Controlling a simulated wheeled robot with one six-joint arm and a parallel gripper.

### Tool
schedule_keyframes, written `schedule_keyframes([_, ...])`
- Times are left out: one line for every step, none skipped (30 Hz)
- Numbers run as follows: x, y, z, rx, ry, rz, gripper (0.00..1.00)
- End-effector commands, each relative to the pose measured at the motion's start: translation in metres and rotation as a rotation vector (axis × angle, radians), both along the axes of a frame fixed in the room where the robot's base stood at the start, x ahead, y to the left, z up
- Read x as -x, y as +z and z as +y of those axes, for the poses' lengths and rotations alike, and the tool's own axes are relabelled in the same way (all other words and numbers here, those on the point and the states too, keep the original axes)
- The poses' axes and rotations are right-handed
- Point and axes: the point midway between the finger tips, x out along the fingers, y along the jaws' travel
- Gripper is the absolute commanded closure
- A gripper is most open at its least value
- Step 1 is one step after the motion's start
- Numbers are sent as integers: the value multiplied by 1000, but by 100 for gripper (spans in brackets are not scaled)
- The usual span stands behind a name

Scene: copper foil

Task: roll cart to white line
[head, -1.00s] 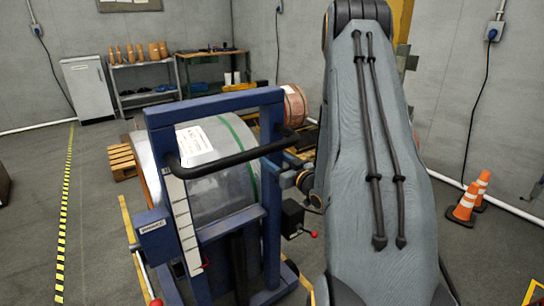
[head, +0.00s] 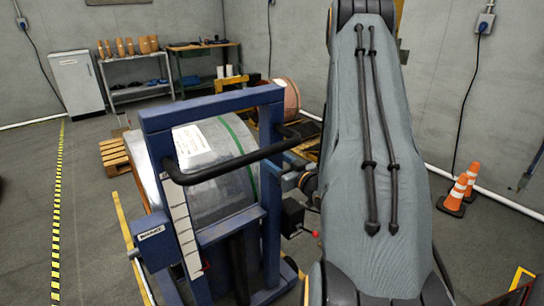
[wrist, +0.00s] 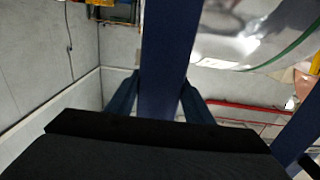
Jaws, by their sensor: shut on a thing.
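The cart (head: 205,108) is a blue upright frame with a black curved handle bar (head: 230,163), carrying a large silvery roll (head: 215,150) with a green band and a white label. It stands just in front of me in the head view. My gripper (wrist: 160,100) is shut on a blue upright post of the cart, with one finger on each side of it in the wrist view. In the head view my arm reaches down to the cart's right side and partly hides the gripper. I cannot pick out a white line on the floor.
A yellow-black striped line (head: 57,215) runs along the floor at left. A wooden pallet (head: 115,155) lies behind the cart. Orange cones (head: 455,192) stand at right near the wall. A copper-coloured roll (head: 285,97), shelf (head: 135,85) and white cabinet (head: 76,85) are at the back.

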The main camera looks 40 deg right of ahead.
Motion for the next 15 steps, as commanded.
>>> schedule_keyframes([4, -2, -2, -6, -7, 6, 100])
schedule_keyframes([5, -2, -1, -6, -7, 6, 100])
schedule_keyframes([6, -2, -1, -6, -6, 5, 100])
schedule_keyframes([7, -1, -1, -6, -6, 5, 100])
schedule_keyframes([8, -1, -1, -5, -5, 4, 100])
schedule_keyframes([9, -1, -1, -4, -5, 4, 100])
schedule_keyframes([10, -1, -1, -4, -4, 3, 100])
schedule_keyframes([11, -1, -1, -3, -4, 3, 100])
schedule_keyframes([13, -1, -1, -3, -3, 3, 100])
schedule_keyframes([14, -1, -1, -3, -3, 3, 100])
schedule_keyframes([15, -1, -2, -2, -3, 2, 100])
schedule_keyframes([17, -1, -2, -2, -4, 2, 100])
schedule_keyframes([19, -1, -2, -2, -4, 2, 100])
schedule_keyframes([20, -1, -3, -2, -4, 2, 100])
schedule_keyframes([22, -1, -3, -2, -5, 2, 100])
